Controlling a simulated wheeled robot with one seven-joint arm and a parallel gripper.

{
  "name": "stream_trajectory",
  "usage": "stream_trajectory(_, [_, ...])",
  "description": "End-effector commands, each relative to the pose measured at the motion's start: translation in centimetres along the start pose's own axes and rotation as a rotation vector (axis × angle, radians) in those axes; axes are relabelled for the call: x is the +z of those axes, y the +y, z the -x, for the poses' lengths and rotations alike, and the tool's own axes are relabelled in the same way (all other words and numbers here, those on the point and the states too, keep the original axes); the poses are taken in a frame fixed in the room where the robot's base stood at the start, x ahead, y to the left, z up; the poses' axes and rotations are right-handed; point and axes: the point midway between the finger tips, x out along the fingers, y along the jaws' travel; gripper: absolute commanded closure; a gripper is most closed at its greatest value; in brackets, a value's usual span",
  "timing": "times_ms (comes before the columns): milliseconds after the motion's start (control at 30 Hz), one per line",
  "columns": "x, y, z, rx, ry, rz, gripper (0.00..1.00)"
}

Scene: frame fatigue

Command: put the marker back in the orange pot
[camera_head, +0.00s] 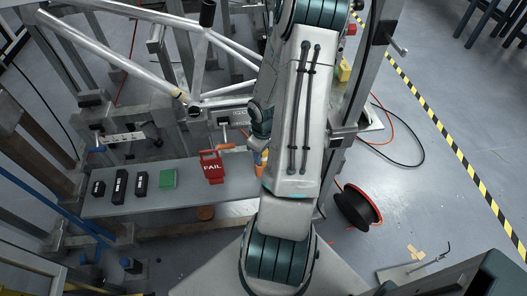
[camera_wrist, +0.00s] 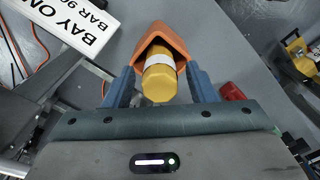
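In the wrist view, a thick yellow marker (camera_wrist: 160,84) with a white band sits end-on toward me. Its far part is inside an orange pot (camera_wrist: 176,38), which shows as a pointed, open-mouthed shape around it. My gripper (camera_wrist: 161,76) has its two blue fingers apart, one on each side, with small gaps between them and the marker. The fingertips lie close to the pot's sides; whether they touch it I cannot tell. In the head view, my arm hides most of this spot; a bit of orange (camera_head: 260,171) shows at the arm's left edge.
A bicycle frame (camera_head: 130,64) stands behind. A cable reel (camera_head: 357,207) lies on the floor at right. A white sign (camera_wrist: 72,20) is close by in the wrist view.

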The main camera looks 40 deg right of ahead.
Motion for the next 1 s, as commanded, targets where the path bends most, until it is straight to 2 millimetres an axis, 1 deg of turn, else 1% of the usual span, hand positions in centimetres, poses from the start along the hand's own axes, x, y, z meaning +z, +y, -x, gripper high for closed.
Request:
stream_trajectory(267, [0.0,0.0,-0.3,0.0,0.001,0.0,0.49])
stream_trajectory(300, [-0.1,0.0,-0.1,0.001,0.002,-0.001,0.49])
stream_trajectory(467, [0.0,0.0,3.5,0.004,0.003,-0.003,0.49])
stream_trajectory(700, [0.1,-0.1,9.2,0.004,0.003,-0.002,0.49])
stream_trajectory(833, [0.1,-0.2,11.5,0.003,0.002,-0.002,0.49])
stream_trajectory(1000, [0.1,-0.2,13.2,0.001,0.001,0.0,0.49])
